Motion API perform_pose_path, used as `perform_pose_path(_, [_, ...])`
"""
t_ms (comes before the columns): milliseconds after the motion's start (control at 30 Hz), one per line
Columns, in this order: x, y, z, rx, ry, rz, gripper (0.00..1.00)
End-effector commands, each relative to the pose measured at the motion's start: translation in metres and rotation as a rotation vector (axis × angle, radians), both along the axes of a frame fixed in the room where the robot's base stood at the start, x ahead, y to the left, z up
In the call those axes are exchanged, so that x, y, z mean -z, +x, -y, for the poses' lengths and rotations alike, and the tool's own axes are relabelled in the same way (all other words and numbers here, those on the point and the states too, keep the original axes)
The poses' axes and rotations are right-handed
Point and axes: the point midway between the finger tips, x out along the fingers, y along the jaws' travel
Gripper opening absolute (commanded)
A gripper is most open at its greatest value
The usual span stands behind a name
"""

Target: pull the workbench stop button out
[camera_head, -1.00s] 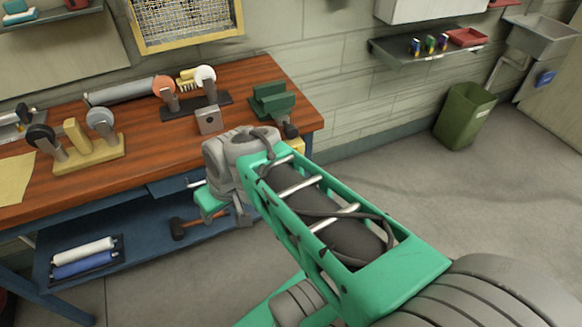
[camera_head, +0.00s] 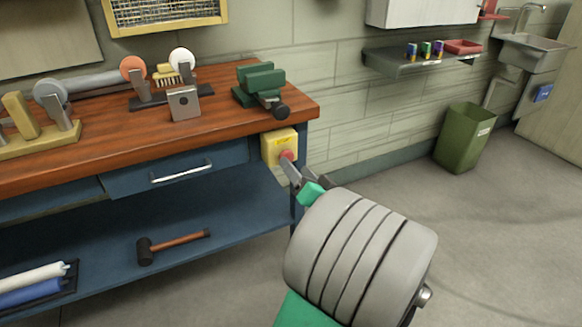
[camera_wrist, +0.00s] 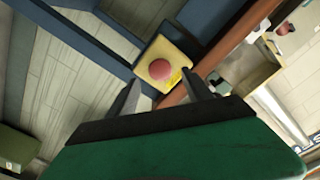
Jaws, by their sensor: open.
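The stop button (camera_head: 287,157) is a red knob on a yellow box (camera_head: 276,146) fixed to the workbench's front right corner. In the wrist view the round red button (camera_wrist: 160,69) on its yellow box (camera_wrist: 170,52) shows just beyond my fingertips, near the middle. My gripper (camera_head: 299,173) is just in front of the button, its grey fingers pointing at the box. In the wrist view my gripper (camera_wrist: 164,90) is open, with one finger on each side of the button in the picture. I cannot tell whether either finger touches the button.
The wooden workbench (camera_head: 215,125) carries a green vise (camera_head: 262,85) above the box. A drawer handle (camera_head: 181,171) sticks out to the left. A hammer (camera_head: 172,244) lies on the lower shelf. A green bin (camera_head: 465,137) stands by the wall; the floor on the right is clear.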

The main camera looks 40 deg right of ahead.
Motion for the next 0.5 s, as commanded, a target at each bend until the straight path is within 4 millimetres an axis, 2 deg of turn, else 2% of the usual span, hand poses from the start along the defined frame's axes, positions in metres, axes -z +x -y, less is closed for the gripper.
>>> perform_pose_path(100, [0.000,0.022,0.004,-0.006,-0.002,-0.001,0.59])
perform_pose_path(200, [0.000,0.033,0.008,-0.004,-0.002,0.000,0.59])
perform_pose_path(500, [0.000,0.037,0.010,-0.001,-0.001,0.000,0.58])
